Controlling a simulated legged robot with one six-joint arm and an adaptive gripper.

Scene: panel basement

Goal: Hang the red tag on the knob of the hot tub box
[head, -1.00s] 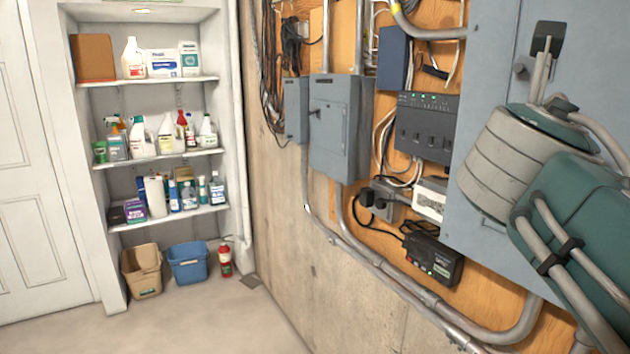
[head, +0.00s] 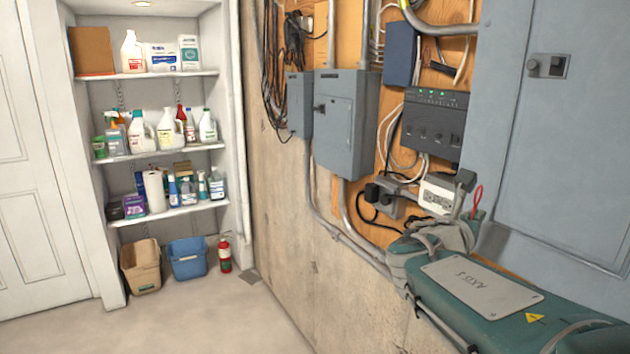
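My gripper (head: 464,200) shows in the head view at the right of centre, in front of the wall of boxes, with its dark fingertip pointing up. A thin red loop, part of the red tag (head: 478,197), stands up right beside the finger and appears held there; the rest of it is hidden. A grey box with a dark knob (head: 320,108) hangs on the wall left of the gripper, apart from it. No label is readable to tell which is the hot tub box.
A black unit with green lights (head: 435,125) and a white outlet box (head: 440,193) sit behind the gripper. Conduits (head: 340,225) and loose cables run along the wall. Shelves with bottles (head: 160,150) stand at the left.

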